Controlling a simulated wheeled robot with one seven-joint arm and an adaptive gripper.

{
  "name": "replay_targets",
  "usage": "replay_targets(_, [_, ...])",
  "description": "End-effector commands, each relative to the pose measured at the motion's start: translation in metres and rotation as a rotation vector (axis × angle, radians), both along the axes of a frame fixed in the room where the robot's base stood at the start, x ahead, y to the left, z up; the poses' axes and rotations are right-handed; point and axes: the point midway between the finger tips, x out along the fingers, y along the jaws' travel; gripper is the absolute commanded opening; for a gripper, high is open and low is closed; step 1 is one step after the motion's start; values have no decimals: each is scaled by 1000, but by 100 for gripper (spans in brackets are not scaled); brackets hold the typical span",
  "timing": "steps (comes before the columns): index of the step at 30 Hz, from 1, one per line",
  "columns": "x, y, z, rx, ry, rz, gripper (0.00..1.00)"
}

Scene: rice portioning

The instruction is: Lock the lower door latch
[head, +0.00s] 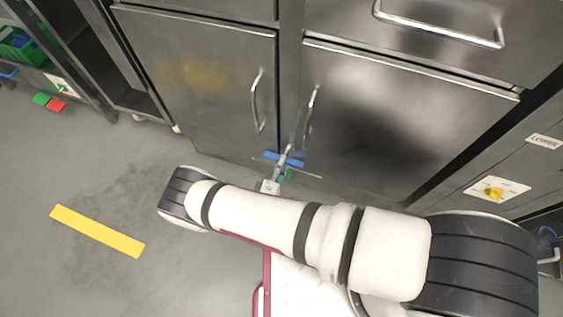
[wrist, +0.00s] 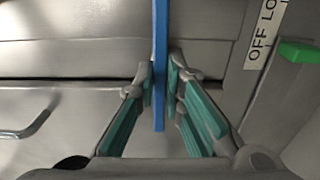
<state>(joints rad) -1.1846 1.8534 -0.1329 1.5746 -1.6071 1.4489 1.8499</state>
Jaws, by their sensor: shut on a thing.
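The blue latch handle (wrist: 160,25) runs upright through the middle of the wrist view. My gripper (wrist: 160,80) is shut on it, with one teal-padded finger on each side. In the head view, my gripper (head: 284,160) is low at the front of the cabinet, and the blue latch (head: 270,155) shows beside its fingers near the bottom of the doors. A label reading "OFF LO", cut off by the frame edge (wrist: 264,35), and a green block (wrist: 298,52) are to the right in the wrist view. My arm hides part of the area below the latch.
The left door (head: 200,85) and right door (head: 390,110) look shut, each with a metal handle (head: 257,100). A drawer (head: 440,35) is above the right door. Open grey floor with a yellow strip (head: 97,231) lies at left.

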Motion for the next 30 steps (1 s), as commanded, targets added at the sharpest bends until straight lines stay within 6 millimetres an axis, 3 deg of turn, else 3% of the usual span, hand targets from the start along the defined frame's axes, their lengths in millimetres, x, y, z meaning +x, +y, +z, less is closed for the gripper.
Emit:
replay_targets(9, [0,0,-1,-6,5,2,0])
replay_targets(10, [0,0,-1,-6,5,2,14])
replay_targets(12, [0,0,-1,-6,5,1,30])
replay_targets(23, [-2,1,0,-3,2,2,30])
replay_targets(30, [-34,13,-1,-3,4,5,30])
